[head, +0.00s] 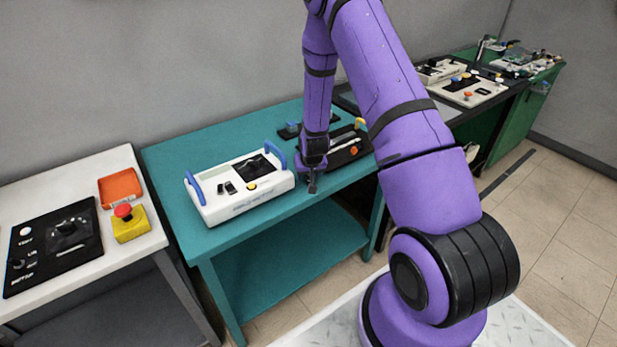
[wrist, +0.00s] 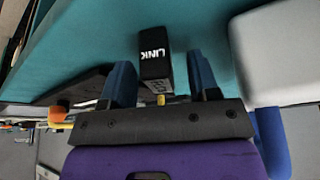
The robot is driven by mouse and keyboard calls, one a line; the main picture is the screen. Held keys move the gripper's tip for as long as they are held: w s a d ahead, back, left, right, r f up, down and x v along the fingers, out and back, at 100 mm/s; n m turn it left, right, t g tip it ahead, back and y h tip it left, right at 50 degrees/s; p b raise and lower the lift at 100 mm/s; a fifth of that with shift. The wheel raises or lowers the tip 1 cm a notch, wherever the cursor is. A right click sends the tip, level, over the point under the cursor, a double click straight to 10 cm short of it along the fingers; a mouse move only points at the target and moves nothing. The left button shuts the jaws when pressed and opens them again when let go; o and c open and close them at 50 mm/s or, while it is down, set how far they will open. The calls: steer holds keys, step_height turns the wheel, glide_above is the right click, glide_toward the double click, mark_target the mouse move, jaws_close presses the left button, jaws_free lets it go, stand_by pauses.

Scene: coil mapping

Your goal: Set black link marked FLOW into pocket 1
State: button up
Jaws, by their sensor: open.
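A black block with white lettering LINK (wrist: 153,52) stands out in the wrist view against the teal table. A second word on its side face is partly cut off by my gripper, so I cannot read it fully. My gripper (wrist: 162,80) is open, with one blue finger on each side of the block's near end. I cannot tell whether either finger touches it. In the head view my gripper (head: 312,186) points down at the front edge of the teal table, and the block cannot be made out. I cannot identify pocket 1 in either view.
A white device (head: 240,198) with blue handles stands left of my gripper on the teal table (head: 185,150). A black tray (head: 350,155) lies behind to the right. A white table at left holds a black panel (head: 55,245), orange tray (head: 120,187) and yellow button box (head: 130,225).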

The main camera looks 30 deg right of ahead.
jaws_close()
stand_by(0.3)
